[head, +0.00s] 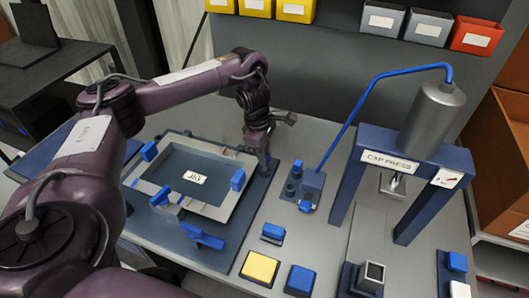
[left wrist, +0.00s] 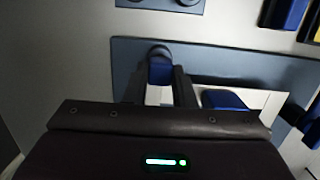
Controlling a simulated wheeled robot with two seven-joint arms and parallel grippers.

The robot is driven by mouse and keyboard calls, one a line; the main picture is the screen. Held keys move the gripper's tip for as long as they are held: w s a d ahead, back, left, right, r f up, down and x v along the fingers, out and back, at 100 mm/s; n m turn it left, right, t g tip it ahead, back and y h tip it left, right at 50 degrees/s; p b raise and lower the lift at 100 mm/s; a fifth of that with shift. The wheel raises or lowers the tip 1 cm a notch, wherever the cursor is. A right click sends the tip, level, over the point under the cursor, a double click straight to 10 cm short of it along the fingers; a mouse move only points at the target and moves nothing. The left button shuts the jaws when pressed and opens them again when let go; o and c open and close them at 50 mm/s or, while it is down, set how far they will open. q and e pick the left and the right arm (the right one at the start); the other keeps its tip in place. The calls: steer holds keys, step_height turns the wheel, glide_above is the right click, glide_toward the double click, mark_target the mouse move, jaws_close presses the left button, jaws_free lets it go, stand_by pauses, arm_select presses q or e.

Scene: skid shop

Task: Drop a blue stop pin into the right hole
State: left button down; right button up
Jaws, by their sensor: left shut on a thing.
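My left gripper (head: 264,150) is shut and points down at the right edge of the jig plate (head: 268,180). In the left wrist view its fingers (left wrist: 172,88) are closed on a blue piece (left wrist: 160,72), which looks like the blue stop pin. A dark round part (left wrist: 159,51) shows just beyond the piece. I cannot tell whether the pin is in a hole or above it, and the right hole is not clearly visible. A grey frame (head: 215,212) lies on the jig, with blue clamps (head: 238,180) around it. My right gripper is not in view.
A small blue block (head: 312,182) with round posts stands right of the jig, below a blue tube. The cap press (head: 385,160) stands farther right. Yellow (head: 260,268) and blue (head: 300,280) pads lie in front. Bins (head: 430,27) line the back.

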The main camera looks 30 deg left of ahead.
arm_select(q)
steer(key=shift+f+b, duration=0.45)
steer(key=shift+f, duration=0.25)
stand_by(1.0)
steer(key=c, duration=0.7)
jaws_free()
steer(key=shift+c, duration=0.2)
steer(key=shift+r, duration=0.15)
steer(key=shift+r+p, duration=1.2)
steer(key=shift+r, duration=0.1)
steer(key=shift+r+p, duration=2.05)
steer(key=shift+p, duration=0.05)
